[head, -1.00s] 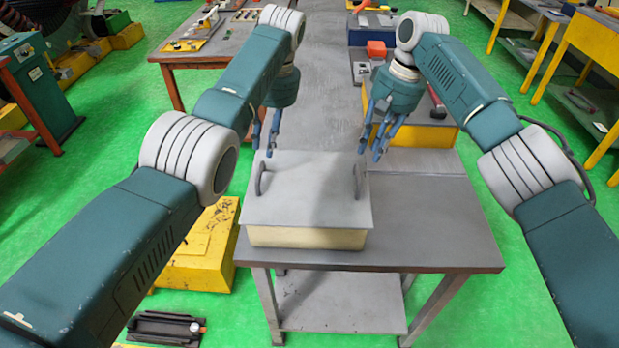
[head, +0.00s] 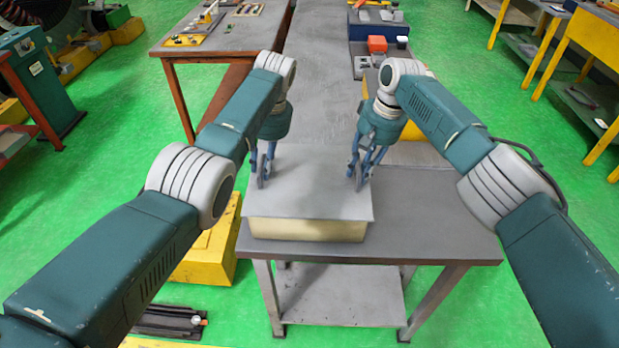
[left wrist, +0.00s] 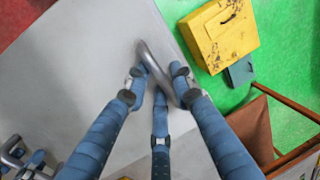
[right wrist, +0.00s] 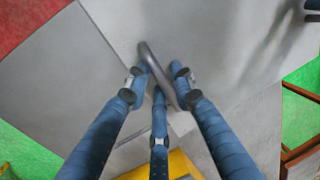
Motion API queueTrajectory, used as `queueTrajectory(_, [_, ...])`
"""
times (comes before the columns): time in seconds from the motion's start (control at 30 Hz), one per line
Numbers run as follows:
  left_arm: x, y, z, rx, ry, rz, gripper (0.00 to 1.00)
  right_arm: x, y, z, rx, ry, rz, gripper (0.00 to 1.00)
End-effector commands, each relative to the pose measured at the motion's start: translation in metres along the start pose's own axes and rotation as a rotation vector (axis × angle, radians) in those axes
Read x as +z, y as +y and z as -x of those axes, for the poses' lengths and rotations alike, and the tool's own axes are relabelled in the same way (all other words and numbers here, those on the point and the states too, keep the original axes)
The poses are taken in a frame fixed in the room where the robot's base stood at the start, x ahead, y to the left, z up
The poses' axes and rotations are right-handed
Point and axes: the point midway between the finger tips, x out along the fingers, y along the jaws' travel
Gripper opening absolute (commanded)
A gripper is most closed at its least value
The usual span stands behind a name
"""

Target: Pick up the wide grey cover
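The wide grey cover (head: 310,205) is a flat plate with an upright loop handle near its left and right sides. It lies on a cream box on the table. My left gripper (head: 263,178) is down at the left handle, with its fingers around it; in the left wrist view the dark handle (left wrist: 155,70) runs between the blue fingers. My right gripper (head: 358,178) is likewise at the right handle, which shows between its fingers in the right wrist view (right wrist: 155,70). Gaps show between fingertips and handles, so both look open. Finger contact with the handles is partly hidden.
The cream box (head: 305,229) under the cover stands near the front of the grey table (head: 440,215). A yellow block (head: 208,250) is at the table's left. The table top right of the box is clear. A red box (head: 377,44) stands further back.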

Motion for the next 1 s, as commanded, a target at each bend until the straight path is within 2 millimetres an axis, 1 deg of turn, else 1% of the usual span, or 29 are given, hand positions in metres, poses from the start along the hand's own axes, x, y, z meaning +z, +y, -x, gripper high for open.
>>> queueTrajectory(0.1, [0.0003,-0.0003,-0.0049,0.0,-0.001,0.0,0.23,0.0,0.0001,-0.0046,0.0,0.0,0.0,0.24])
queueTrajectory(0.37, [0.0003,-0.0003,-0.0056,0.0,-0.001,0.0,0.23,0.0001,0.0002,-0.0053,0.001,0.0,0.0,0.24])
queueTrajectory(0.5, [0.0003,-0.0003,-0.0055,0.0,-0.001,0.0,0.0,0.0001,0.0002,-0.0052,0.001,0.0,0.0,0.0])
queueTrajectory(0.83, [0.0001,-0.0005,-0.0052,-0.001,0.0,0.001,0.0,0.0,0.0005,-0.0051,0.001,0.0,0.0,0.0])
queueTrajectory(1.0, [-0.0008,-0.0012,-0.0019,-0.001,0.003,0.001,0.0,-0.0006,-0.0004,-0.002,0.0,0.002,0.0,0.0])
